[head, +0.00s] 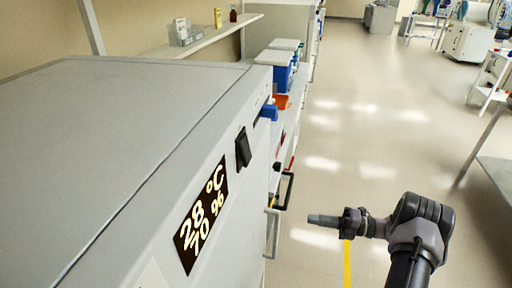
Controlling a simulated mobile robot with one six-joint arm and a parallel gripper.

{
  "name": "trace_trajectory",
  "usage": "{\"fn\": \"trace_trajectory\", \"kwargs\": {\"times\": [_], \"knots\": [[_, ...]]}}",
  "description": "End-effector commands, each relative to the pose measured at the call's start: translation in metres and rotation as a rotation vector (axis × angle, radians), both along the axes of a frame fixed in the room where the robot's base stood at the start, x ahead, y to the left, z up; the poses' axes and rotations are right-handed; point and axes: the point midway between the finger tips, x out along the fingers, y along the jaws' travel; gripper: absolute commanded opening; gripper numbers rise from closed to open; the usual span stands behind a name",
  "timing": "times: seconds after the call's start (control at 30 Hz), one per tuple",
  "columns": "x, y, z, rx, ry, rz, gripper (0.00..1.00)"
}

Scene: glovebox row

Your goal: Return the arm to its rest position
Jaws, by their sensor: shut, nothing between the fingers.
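My gripper (322,219) is at the lower right of the head view, at the end of my dark grey arm. It points left, with its fingers together and nothing between them. It is in the open over the floor, just right of the handles on the large grey cabinet (120,125). A gap shows between the fingertips and the pale handle (272,233).
The cabinet fills the left side, with a lit display (201,215) and a black switch (243,147). A dark handle (287,190) juts into the aisle. Blue bins (275,70) stand beyond. A bench (495,175) is at right. The aisle floor (365,120) is clear.

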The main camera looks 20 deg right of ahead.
Motion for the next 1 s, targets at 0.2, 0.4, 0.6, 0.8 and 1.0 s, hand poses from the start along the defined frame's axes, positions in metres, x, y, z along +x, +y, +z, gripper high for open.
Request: {"fn": "trace_trajectory", "kwargs": {"times": [0.2, 0.4, 0.6, 0.8, 1.0], "knots": [[-0.005, 0.093, 0.113, -0.53, -0.41, 0.398, 0.0], [-0.082, 0.188, 0.205, -1.061, -1.065, 0.955, 0.0], [-0.176, 0.23, 0.245, -1.44, -1.783, 1.513, 0.0], [-0.223, 0.235, 0.249, 1.423, 1.964, -1.641, 0.0], [-0.229, 0.234, 0.249, 1.351, 1.894, -1.586, 0.0]]}}
